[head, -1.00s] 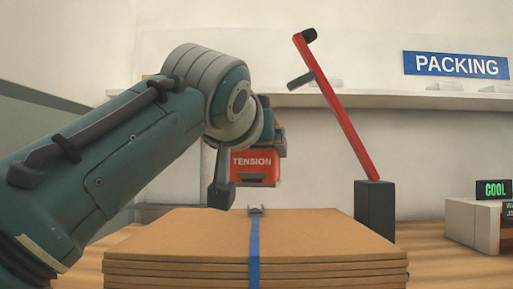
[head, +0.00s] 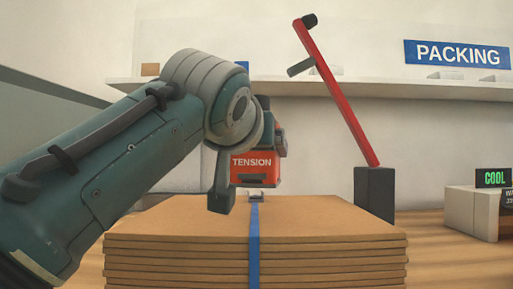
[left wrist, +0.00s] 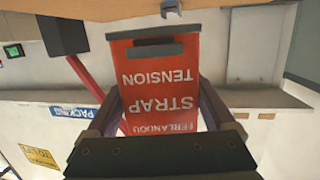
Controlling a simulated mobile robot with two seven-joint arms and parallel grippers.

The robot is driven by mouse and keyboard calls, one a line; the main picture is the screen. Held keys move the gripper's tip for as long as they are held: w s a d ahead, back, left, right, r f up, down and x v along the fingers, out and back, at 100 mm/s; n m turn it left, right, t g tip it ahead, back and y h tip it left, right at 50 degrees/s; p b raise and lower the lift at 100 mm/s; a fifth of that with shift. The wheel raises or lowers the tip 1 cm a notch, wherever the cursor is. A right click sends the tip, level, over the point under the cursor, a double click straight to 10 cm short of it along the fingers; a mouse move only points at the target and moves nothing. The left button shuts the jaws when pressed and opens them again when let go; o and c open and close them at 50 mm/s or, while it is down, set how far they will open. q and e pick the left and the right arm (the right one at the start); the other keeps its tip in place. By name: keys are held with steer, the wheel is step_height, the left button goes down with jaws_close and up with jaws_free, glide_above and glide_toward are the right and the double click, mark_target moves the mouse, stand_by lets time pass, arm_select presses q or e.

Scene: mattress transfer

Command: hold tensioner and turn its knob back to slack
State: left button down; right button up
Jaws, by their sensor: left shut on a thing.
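The tensioner (head: 254,174) is a red-orange box marked TENSION, held upright above the rear of the brown stack. My left gripper (left wrist: 160,97) is shut on it, with a finger along each side in the left wrist view. There the tensioner (left wrist: 160,60) shows upside down, with a dark slot near the edge by the stack. In the head view one dark finger shows left of the box. A dark grey part sits at its upper right; I cannot tell whether this is the knob. My right gripper is not in view.
A stack of brown boards (head: 180,215) carries a blue strap (head: 254,240) with a small metal buckle (head: 256,196) just below the tensioner. A red lever (head: 340,100) leans up from a dark post (head: 374,195) on the right. A shelf and PACKING sign (head: 458,54) are behind.

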mark_target(256, 180)
arm_select(q)
steer(key=shift+f+b, duration=0.7)
steer(key=shift+f, duration=0.45)
steer(key=shift+f, duration=0.35)
steer(key=shift+f+b, duration=0.65)
steer(key=shift+f, duration=0.15)
steer(key=shift+f, duration=0.2)
jaws_free()
